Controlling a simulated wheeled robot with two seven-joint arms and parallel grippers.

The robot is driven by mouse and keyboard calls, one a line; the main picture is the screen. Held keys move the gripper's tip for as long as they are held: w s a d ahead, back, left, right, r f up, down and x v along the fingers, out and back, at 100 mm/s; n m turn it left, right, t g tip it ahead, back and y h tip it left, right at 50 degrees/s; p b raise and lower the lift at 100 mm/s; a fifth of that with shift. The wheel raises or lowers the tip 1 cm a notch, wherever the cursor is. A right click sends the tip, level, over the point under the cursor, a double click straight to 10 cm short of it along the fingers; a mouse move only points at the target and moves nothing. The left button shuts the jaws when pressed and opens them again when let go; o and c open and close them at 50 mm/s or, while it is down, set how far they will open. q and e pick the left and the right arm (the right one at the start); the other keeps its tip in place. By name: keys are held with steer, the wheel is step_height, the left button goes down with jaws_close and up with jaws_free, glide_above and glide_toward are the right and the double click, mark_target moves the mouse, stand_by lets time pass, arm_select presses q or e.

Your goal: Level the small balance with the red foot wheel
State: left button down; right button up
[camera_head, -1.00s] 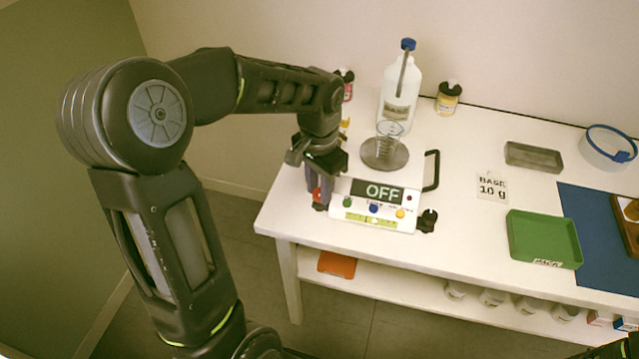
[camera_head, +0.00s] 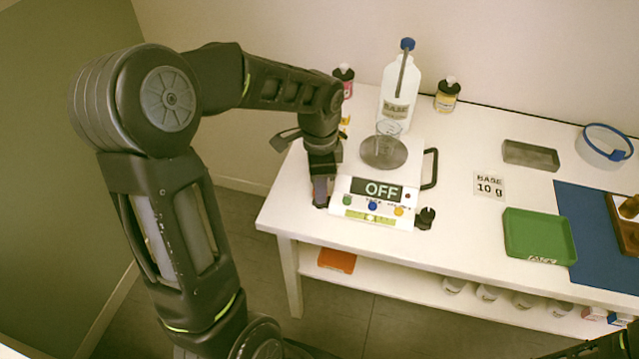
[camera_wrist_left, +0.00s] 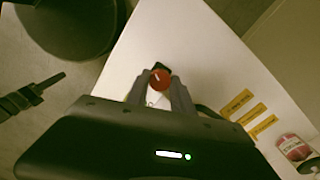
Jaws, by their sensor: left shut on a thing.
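The small white balance (camera_head: 338,214) stands at the table's left front, with a round grey pan (camera_head: 384,152) and a display reading OFF (camera_head: 375,190). Below its coloured buttons is a yellow-green level strip (camera_head: 357,215); a mark shows near its middle, too small to read exactly. My left gripper (camera_head: 320,196) points down at the balance's front left corner. In the left wrist view the red foot wheel (camera_wrist_left: 160,77) sits between the fingertips of my left gripper (camera_wrist_left: 159,86), which are shut on it. The wheel is hidden in the head view. A black foot (camera_head: 426,218) is at the front right.
A glass beaker (camera_head: 389,130) stands on the pan. A large white bottle (camera_head: 401,91) and small bottles (camera_head: 447,96) are behind. To the right are a BASE 10 g card (camera_head: 489,186), a green tray (camera_head: 540,235) and a blue mat (camera_head: 595,225). The front edge is close.

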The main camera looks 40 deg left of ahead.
stand_by(0.3)
arm_select(q)
steer(key=c, duration=1.4)
jaws_free()
steer(key=shift+r, duration=0.1)
step_height(320, 180, up, 8)
steer(key=shift+f, duration=0.15)
steer(key=shift+d+f, duration=0.1)
